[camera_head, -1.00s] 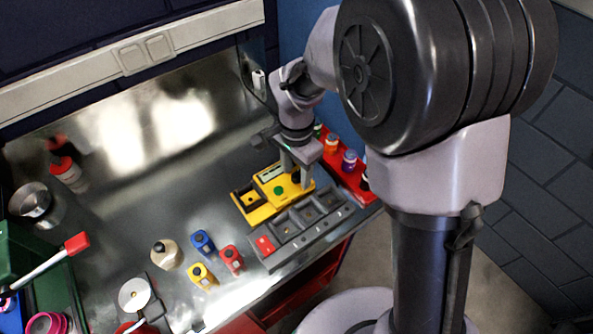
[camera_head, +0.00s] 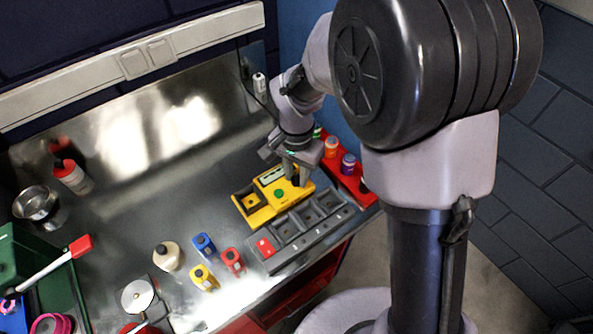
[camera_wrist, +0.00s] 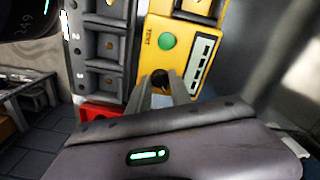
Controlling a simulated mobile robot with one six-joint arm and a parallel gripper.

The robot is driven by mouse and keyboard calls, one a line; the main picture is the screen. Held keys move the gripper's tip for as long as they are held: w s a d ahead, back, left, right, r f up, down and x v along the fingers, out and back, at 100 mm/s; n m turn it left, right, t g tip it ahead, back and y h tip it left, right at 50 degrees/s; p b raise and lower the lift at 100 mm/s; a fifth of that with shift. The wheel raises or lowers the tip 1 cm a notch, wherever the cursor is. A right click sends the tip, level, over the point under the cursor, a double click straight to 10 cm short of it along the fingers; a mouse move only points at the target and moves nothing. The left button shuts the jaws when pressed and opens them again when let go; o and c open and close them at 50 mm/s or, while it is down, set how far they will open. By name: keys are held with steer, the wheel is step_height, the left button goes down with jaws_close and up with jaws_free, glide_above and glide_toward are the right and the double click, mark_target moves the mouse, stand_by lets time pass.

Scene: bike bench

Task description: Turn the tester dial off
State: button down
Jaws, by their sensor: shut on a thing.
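The yellow tester (camera_head: 262,208) lies on the bench, with a green button (camera_head: 279,193) and a small display (camera_head: 272,176). In the wrist view the tester (camera_wrist: 150,62) shows its green button (camera_wrist: 166,41) and display (camera_wrist: 201,64). The black dial (camera_wrist: 158,76) sits at the end of the tester nearest my gripper. My gripper (camera_wrist: 166,84) is shut on the dial, one finger on each side. The fingers hide part of it, and I cannot read its setting. My gripper (camera_head: 296,178) also shows in the head view, coming down onto the tester's right end.
A red rack (camera_head: 352,187) with small bottles stands just right. Blue, red and yellow blocks (camera_head: 203,245) lie to the left on the open bench.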

mark_target(297, 176)
steer(key=n+p, duration=0.1)
steer(key=n, duration=0.3)
steer(key=shift+r+p, duration=0.1)
steer(key=shift+p, duration=0.2)
steer(key=shift+n+p, duration=0.7)
steer(key=shift+n, duration=1.5)
steer(key=c, duration=1.2)
jaws_free()
steer(key=shift+o, duration=0.2)
step_height(297, 176, up, 17)
steer(key=p, duration=0.5)
steer(key=shift+r, duration=0.15)
